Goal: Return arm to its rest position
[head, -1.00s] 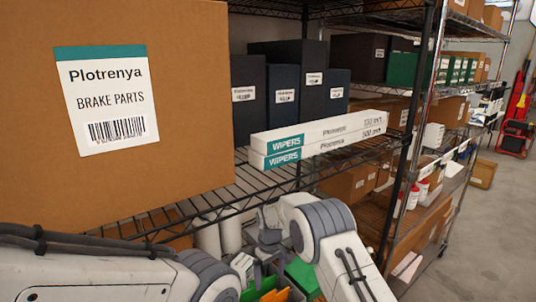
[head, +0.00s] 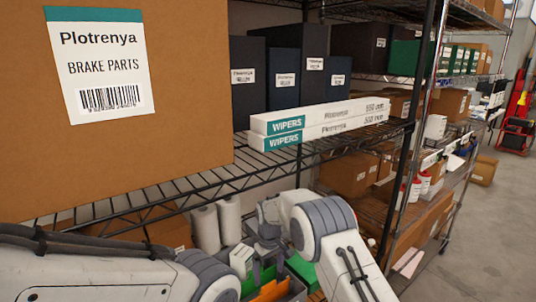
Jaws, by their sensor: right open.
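My right arm (head: 330,232) comes in from the lower right and bends down over the lower shelf. Its open gripper (head: 262,246) is small and partly hidden by the wrist and surrounding goods. I see nothing held in it. My left arm (head: 90,272) lies across the lower left corner. Its gripper is out of view.
A large Plotrenya brake parts box (head: 190,95) fills the upper left of the wire shelf (head: 170,192). Two wiper boxes (head: 335,125) lie right of it.

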